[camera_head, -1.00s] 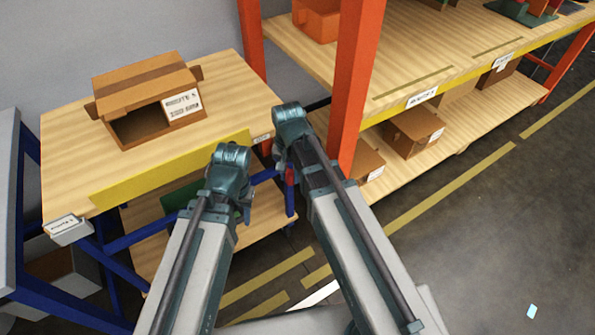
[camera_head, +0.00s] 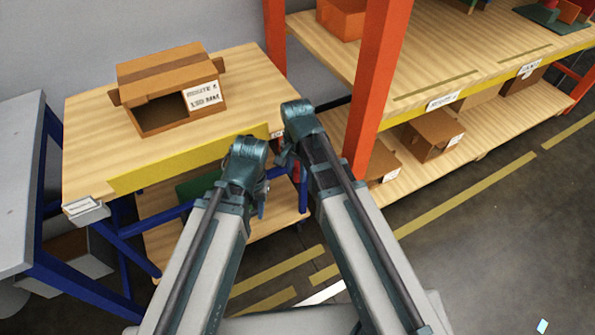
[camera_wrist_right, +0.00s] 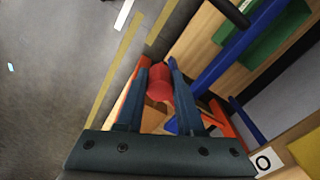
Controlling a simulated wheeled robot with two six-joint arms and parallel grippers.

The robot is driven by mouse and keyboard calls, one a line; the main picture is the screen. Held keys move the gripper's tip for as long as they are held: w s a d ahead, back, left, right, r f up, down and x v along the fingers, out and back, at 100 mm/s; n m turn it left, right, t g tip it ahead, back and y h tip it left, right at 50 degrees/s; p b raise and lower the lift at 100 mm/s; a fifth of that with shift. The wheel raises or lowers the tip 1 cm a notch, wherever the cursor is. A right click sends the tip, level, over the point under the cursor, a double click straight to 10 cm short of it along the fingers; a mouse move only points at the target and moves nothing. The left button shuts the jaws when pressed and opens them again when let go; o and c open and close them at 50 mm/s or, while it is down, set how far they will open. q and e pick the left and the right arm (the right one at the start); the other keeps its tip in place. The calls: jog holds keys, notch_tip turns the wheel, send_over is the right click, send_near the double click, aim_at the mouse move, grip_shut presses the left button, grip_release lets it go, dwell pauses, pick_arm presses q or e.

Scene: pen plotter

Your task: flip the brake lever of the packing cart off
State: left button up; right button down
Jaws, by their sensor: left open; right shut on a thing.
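The packing cart (camera_head: 85,150) stands at the left in the head view, with a wooden top, a yellow front strip and a blue frame. A red lever (camera_wrist_right: 159,83) shows in the right wrist view between the fingers of my right gripper (camera_wrist_right: 160,68), which is shut on it.
An open cardboard box (camera_head: 170,88) sits on the cart top. A green thing (camera_head: 196,187) lies on the shelf below. An orange rack post (camera_head: 372,90) rises just right of my right arm. A grey table (camera_head: 20,190) stands at the far left.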

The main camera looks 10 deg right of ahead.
jog(key=c, duration=0.5)
grip_release()
jog(key=shift+a, duration=0.1)
jog(key=shift+r, duration=0.1)
notch_tip(320, 180, up, 14)
jog(key=p, duration=1.3)
jog(key=shift+f+p, duration=0.2)
jog(key=shift+p, duration=0.2)
jog(key=shift+s+a+r+n+h+p, duration=0.2)
jog(key=shift+s+r+n+p, duration=0.6)
jog(key=shift+s+n, duration=1.15)
jog(key=shift+s+a+r+n+h+p, duration=0.2)
jog(key=shift+s+r+n+p, duration=0.55)
jog(key=shift+s+n, duration=1.2)
jog(key=shift+s+a+r+n+h+p, duration=0.2)
jog(key=shift+s+r+n+p, duration=0.6)
jog(key=shift+s+n, duration=1.15)
